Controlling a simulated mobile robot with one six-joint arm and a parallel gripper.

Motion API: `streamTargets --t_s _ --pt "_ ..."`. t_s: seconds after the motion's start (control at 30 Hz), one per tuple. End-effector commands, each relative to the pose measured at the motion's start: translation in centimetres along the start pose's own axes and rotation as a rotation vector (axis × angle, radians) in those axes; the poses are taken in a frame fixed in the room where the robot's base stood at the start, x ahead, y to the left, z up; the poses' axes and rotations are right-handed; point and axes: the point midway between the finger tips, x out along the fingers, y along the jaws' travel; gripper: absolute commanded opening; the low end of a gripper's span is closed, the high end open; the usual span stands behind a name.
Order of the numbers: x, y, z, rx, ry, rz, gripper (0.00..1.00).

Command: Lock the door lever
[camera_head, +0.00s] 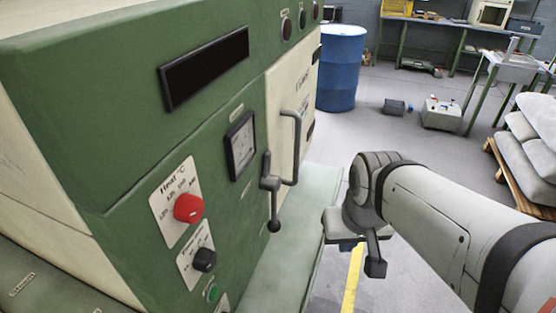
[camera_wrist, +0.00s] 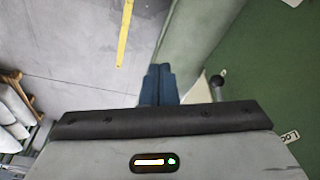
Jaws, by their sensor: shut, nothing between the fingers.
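The door lever (camera_head: 270,186) is a dark grey handle on the green machine's front, beside the cream door's edge. It hangs roughly downward and ends in a dark ball knob (camera_head: 274,226). In the wrist view the ball knob (camera_wrist: 217,81) shows just right of my fingers, and the rest of the lever is mostly hidden by my gripper's body. My gripper (camera_wrist: 160,70) is shut and empty, its blue-grey fingers side by side and apparently apart from the knob. In the head view my wrist is right of the lever, with a visible gap; the fingertips are not clear there.
The cream door (camera_head: 284,100) has a dark pull handle (camera_head: 297,148) close to the lever. A red knob (camera_head: 188,208) and black knob (camera_head: 204,260) project from the panel. A pale green ledge (camera_head: 300,240) runs below. Open floor lies right; a blue barrel (camera_head: 341,68) stands behind.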

Motion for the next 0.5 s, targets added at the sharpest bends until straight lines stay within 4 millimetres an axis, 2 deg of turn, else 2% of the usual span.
streamTargets --t_s 0.17,0.27,0.37,0.5 --pt "-0.1 -0.1 -0.4 -0.014 -0.01 -0.008 0.0" --pt "-0.3 -0.6 -1.7 -0.055 -0.044 -0.032 0.0" --pt "-0.3 -1.1 -4.0 -0.15 -0.092 -0.089 0.0" --pt "0.3 -1.8 -8.3 -0.323 -0.152 -0.216 0.0"
